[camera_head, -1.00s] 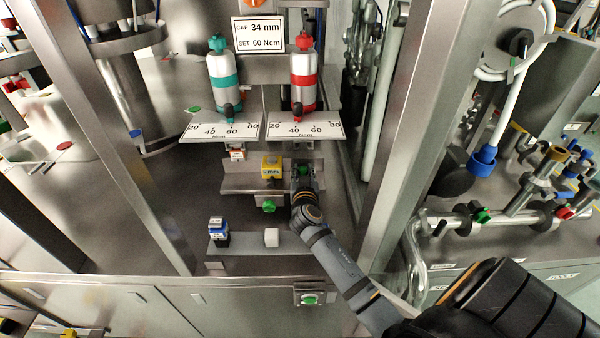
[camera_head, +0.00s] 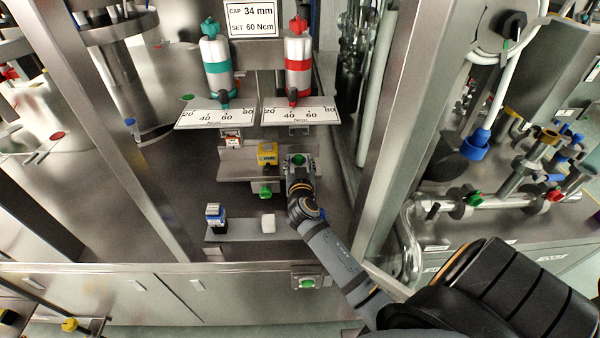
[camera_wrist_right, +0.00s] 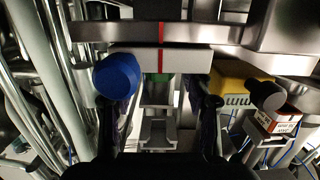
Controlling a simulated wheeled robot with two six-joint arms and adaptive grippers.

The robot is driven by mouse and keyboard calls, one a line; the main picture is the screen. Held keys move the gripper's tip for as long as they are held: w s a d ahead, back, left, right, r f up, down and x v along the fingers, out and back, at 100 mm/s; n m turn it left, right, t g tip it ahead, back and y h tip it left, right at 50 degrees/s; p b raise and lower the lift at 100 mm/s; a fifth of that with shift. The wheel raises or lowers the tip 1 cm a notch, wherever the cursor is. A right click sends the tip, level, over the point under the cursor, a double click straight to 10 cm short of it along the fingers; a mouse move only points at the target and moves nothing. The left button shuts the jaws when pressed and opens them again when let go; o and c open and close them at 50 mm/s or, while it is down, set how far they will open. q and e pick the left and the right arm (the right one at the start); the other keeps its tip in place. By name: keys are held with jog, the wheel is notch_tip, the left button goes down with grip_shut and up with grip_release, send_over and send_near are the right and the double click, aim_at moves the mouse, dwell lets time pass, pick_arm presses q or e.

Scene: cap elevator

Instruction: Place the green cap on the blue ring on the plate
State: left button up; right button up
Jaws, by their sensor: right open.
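My right gripper (camera_head: 299,161) is open at the right end of the upper shelf (camera_head: 236,168). A small green piece (camera_head: 298,158), which looks like the green cap, shows between its fingers; I cannot tell whether they touch it. In the right wrist view, the two dark fingers (camera_wrist_right: 160,108) stand apart, with bits of green partly hidden behind a white block (camera_wrist_right: 165,60). A blue cylinder (camera_wrist_right: 118,75) is by the left finger there. Another green knob (camera_head: 265,190) is below the shelf. I cannot make out a blue ring on a plate. My left gripper is not in view.
A yellow box (camera_head: 267,154) sits just left of my right gripper. Two bottles, teal-banded (camera_head: 217,62) and red-banded (camera_head: 298,62), stand above dial plates. A steel post (camera_head: 405,120) rises at right.

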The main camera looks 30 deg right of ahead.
jog(key=b+v, duration=0.1)
jog(key=v, duration=0.9)
jog(key=shift+r, duration=0.1)
